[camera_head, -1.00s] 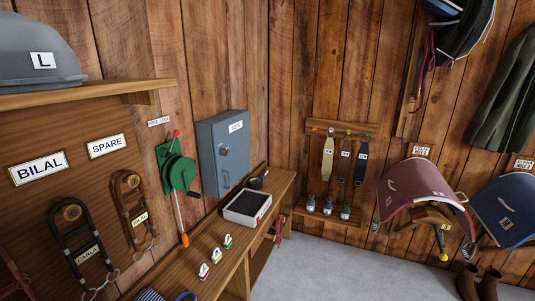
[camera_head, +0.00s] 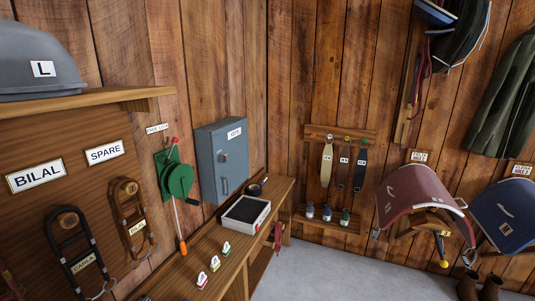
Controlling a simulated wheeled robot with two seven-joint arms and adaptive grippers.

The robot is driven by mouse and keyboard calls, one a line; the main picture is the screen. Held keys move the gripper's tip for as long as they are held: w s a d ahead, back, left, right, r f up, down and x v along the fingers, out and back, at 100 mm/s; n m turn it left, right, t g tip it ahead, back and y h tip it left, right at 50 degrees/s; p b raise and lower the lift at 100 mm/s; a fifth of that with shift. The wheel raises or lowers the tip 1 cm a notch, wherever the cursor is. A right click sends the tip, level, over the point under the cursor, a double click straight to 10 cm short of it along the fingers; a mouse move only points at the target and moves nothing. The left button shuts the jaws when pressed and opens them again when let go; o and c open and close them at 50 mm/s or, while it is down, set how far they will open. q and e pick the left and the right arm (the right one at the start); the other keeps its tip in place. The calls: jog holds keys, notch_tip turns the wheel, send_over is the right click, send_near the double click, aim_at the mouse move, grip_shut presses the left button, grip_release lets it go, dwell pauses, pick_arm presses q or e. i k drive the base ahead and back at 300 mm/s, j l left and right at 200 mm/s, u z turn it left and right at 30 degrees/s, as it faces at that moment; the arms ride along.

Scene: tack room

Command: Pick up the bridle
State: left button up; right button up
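Two bridles hang on round wooden pegs on the left wall. The black bridle (camera_head: 83,251) hangs beneath the BILAL sign (camera_head: 37,175) and carries a small tag that I cannot read surely. The brown bridle (camera_head: 132,222) hangs to its right, beneath the SPARE sign (camera_head: 105,151), also with a tag. A strip of red strap (camera_head: 8,283) shows at the lower left edge, mostly cut off. Neither of my grippers is in the picture.
A bench (camera_head: 222,262) along the wall holds a tray (camera_head: 246,213) and small tagged items. A green reel (camera_head: 177,180) and grey key cabinet (camera_head: 222,158) are on the wall. Grey floor (camera_head: 335,272) is clear.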

aim_at(72, 266)
jog(key=u, duration=1.5)
